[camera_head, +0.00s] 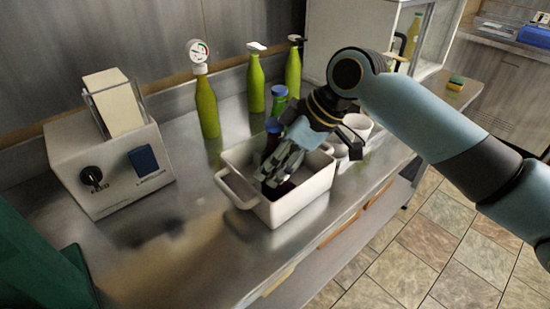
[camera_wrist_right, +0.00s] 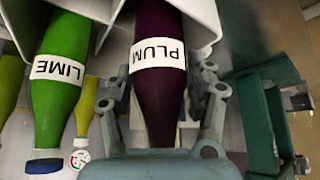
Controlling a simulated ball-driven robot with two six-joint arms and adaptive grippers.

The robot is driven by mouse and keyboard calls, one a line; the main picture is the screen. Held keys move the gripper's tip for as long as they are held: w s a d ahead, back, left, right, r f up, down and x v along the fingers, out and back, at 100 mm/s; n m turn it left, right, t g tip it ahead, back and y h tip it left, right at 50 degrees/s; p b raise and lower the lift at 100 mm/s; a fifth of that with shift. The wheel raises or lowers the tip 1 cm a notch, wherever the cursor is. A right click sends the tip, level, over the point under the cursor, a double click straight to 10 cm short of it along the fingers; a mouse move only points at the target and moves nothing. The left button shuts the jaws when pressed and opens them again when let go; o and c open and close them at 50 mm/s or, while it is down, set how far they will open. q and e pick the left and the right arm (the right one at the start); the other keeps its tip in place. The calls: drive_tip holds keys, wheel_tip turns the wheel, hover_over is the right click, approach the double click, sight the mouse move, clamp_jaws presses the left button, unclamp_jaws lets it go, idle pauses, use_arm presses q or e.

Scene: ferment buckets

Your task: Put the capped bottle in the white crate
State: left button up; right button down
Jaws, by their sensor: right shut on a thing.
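The white crate (camera_head: 300,205) stands on the steel counter in the head view. In the right wrist view this bottle (camera_wrist_right: 160,105), labelled PLUM, lies between the two fingers (camera_wrist_right: 165,118). Its lower part is inside the crate, and the fingers hide much of it in the head view. I cannot tell whether it touches the crate floor. My left gripper is not in view.
A green LIME bottle (camera_wrist_right: 60,95) with a blue cap is beside the plum one in the wrist view. Green bottles (camera_head: 207,107) (camera_head: 255,85) (camera_head: 293,70) stand along the wall.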

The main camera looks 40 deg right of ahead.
drive_tip(key=shift+c, duration=2.2)
unclamp_jaws()
drive_tip(key=v, duration=1.2)
